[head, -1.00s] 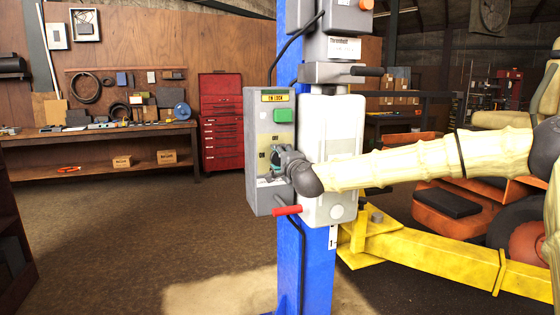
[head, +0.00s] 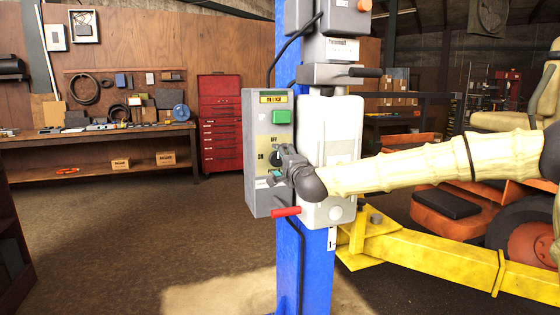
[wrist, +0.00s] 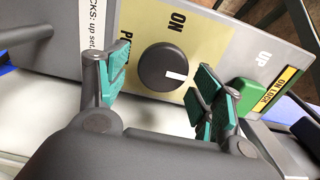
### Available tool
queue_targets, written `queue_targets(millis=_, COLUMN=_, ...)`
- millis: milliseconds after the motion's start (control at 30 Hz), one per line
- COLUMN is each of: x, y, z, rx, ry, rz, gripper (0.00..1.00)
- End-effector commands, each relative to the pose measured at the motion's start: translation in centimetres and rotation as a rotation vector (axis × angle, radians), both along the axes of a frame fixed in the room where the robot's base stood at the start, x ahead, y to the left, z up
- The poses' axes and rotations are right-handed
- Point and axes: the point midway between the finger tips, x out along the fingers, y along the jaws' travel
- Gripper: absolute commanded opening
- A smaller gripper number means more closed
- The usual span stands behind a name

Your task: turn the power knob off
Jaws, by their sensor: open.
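The power knob (wrist: 163,66) is a round black dial with a white mark on a yellow plate. In the wrist view its mark points right and slightly down, toward the right-hand finger; any label there is hidden. The ON label (wrist: 178,22) shows above it. In the head view the knob (head: 275,158) is partly behind my gripper, with OFF above and ON to its left. My gripper (wrist: 160,68) is open, its teal-padded fingers on either side of the knob with visible gaps. It also shows in the head view (head: 279,168), at the control box (head: 256,188).
A green button (wrist: 248,95) marked UP is close to the right-hand finger; it also shows in the head view (head: 283,116). A red-handled lever (head: 286,211) sticks out below the gripper. The blue post (head: 318,262) and yellow lift arm (head: 430,258) stand behind. Floor to the left is clear.

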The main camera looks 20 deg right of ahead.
Motion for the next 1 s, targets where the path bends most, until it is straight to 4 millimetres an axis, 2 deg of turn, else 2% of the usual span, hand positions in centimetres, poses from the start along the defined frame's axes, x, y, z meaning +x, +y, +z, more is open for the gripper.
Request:
queue_targets(millis=300, x=-5.9, y=-0.2, z=0.0, rx=0.003, ry=0.000, rz=0.001, gripper=0.67)
queue_targets(millis=500, x=-8.6, y=-0.4, z=0.0, rx=0.003, ry=0.000, rz=0.000, gripper=0.67)
queue_targets(millis=700, x=-9.9, y=-0.4, z=0.0, rx=0.003, ry=0.000, rz=-0.001, gripper=0.67)
queue_targets(millis=1000, x=-10.0, y=-0.4, z=0.0, rx=0.002, ry=0.000, rz=-0.001, gripper=0.67)
